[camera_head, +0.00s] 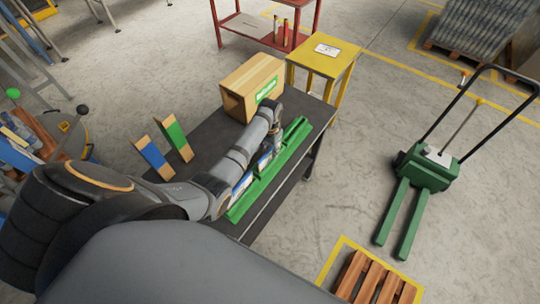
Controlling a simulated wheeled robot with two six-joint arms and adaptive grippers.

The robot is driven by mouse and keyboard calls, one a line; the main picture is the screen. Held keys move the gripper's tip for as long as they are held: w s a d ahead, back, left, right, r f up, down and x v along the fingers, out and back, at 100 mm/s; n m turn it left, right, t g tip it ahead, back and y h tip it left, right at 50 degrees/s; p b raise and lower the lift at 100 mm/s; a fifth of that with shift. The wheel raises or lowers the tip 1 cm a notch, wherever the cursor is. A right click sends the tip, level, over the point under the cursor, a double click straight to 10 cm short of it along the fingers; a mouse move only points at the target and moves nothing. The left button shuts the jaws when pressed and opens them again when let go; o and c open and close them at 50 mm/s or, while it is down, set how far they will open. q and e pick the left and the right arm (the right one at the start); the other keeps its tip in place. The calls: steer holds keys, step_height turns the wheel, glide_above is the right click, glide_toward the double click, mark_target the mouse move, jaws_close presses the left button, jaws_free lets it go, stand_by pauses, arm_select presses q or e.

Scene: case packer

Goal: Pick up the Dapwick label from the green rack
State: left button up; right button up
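The green rack (297,133) lies along the right side of a dark table, with several small labels (243,184) in it, some blue and white. The print is too small to tell which one is the Dapwick label. My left arm reaches over the table and covers part of the rack. My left gripper (274,137) is low at the rack's far half, partly hidden by its own wrist. I cannot see its fingers well enough to tell whether it holds a label. My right gripper is not in view.
A cardboard box (248,84) with a green label stands at the table's (210,133) far end. A blue-faced panel (153,155) and a green-faced panel (176,135) stand on its left. Beyond is a yellow stand (325,62). A green pallet truck (428,168) stands at right.

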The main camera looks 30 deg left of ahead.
arm_select(q)
jaws_close()
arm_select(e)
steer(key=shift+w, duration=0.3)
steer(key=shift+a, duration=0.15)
arm_select(q)
steer(key=shift+r, duration=0.1)
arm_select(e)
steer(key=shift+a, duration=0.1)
